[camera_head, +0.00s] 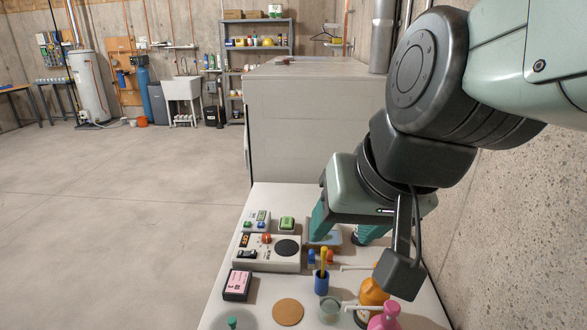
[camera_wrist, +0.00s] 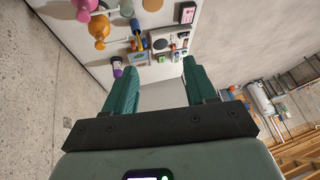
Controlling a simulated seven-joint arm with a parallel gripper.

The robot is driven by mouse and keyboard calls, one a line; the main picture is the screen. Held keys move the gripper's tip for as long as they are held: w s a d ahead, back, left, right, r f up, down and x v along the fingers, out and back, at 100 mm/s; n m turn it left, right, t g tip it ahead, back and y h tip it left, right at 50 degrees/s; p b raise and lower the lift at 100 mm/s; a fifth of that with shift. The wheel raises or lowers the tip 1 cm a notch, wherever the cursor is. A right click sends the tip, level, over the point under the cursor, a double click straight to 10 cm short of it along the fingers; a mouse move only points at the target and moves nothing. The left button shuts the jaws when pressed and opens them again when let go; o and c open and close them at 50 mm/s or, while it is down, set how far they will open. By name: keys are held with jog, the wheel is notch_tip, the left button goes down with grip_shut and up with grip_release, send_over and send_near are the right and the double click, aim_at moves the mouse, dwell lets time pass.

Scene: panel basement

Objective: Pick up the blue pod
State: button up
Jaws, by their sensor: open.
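A small blue piece (camera_head: 311,256), which looks like the blue pod, stands on the white counter (camera_head: 262,200), right of the control box. A small red piece (camera_head: 329,256) is close beside it. In the wrist view these pieces are tiny and I cannot clearly tell them apart. My gripper (camera_head: 343,234) is above the counter, behind the blue piece in the head view, with its green fingers spread. In the wrist view my gripper (camera_wrist: 158,76) is open with nothing between the fingers.
A grey control box (camera_head: 266,264) with a black disc is left of the pieces. A blue cup (camera_head: 321,285), an orange bottle (camera_head: 371,295) and a pink bottle (camera_head: 385,317) stand nearer. A purple-and-white container (camera_wrist: 117,67) shows by one finger. A concrete wall (camera_head: 500,240) bounds the right.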

jog(key=w+a+f+m+y, duration=0.1)
jog(key=w+a+f, duration=0.2)
jog(key=a+f, duration=0.7)
jog(key=w+a+f, duration=0.2)
jog(key=a+f, duration=0.4)
jog(key=a, duration=0.8)
jog(key=s+a+f+m+t+h, duration=0.1)
jog(key=s+a+f+m, duration=0.2)
jog(key=f, duration=0.4)
jog(key=s+d+f+t+h, duration=0.3)
jog(key=s+f+t+h, duration=0.25)
jog(key=s+f, duration=0.45)
jog(key=x, duration=1.1)
jog(key=shift+s+f, duration=0.1)
jog(key=shift+f, duration=0.05)
jog(key=shift+c, duration=0.5)
grip_shut()
